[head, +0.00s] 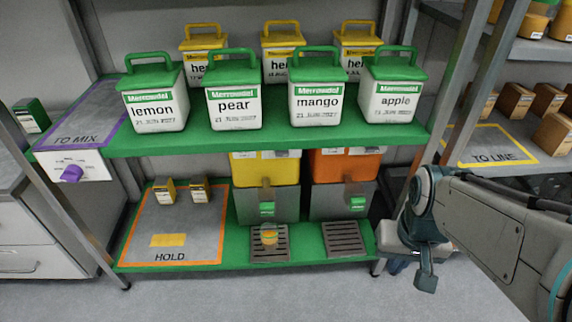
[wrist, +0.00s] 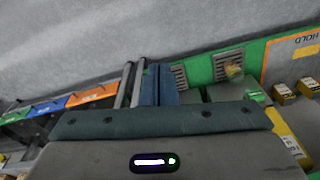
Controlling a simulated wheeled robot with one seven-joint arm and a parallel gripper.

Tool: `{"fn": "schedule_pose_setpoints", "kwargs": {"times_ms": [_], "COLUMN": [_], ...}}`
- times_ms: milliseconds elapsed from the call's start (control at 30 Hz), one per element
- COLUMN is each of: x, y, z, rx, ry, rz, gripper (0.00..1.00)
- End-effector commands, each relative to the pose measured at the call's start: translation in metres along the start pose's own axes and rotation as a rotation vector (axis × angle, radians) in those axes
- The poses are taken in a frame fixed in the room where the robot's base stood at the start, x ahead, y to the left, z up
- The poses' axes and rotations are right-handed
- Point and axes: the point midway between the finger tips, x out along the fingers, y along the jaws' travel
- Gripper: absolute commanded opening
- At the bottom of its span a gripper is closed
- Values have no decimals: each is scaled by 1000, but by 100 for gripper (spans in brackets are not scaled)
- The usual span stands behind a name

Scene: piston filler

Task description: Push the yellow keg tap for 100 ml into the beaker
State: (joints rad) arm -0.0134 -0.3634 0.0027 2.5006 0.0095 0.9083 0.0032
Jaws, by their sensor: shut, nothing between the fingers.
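The yellow keg (head: 265,168) sits on the lower green shelf on a grey base, with a brown spout and a green-marked tap (head: 267,209) on its front. The beaker (head: 269,237) stands on the left drip tray (head: 270,253) below that tap and looks yellow-orange inside; its fill level is too small to read. The beaker also shows in the wrist view (wrist: 233,70). My gripper (head: 426,280) is right of the lower shelf, apart from the keg and beaker. In the wrist view its fingers (wrist: 158,85) are together and empty.
An orange keg (head: 342,165) with its own green tap (head: 357,204) stands right of the yellow one, above an empty drip tray (head: 343,239). A HOLD mat (head: 170,257) with small boxes lies left. Shelf posts stand at both sides. The floor in front is clear.

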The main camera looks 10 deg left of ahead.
Motion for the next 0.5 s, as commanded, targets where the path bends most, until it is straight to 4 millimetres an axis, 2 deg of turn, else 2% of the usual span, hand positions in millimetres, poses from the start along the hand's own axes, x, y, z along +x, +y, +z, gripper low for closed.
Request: {"fn": "schedule_pose_setpoints", "kwargs": {"times_ms": [167, 267, 500], "x": [17, 34, 70], "y": [-17, -38, -102], "z": [3, 7, 16], "rx": [127, 286, 755], "ry": [-107, -239, -658], "rz": [-56, -113, -211], "gripper": [0, 0, 0]}}
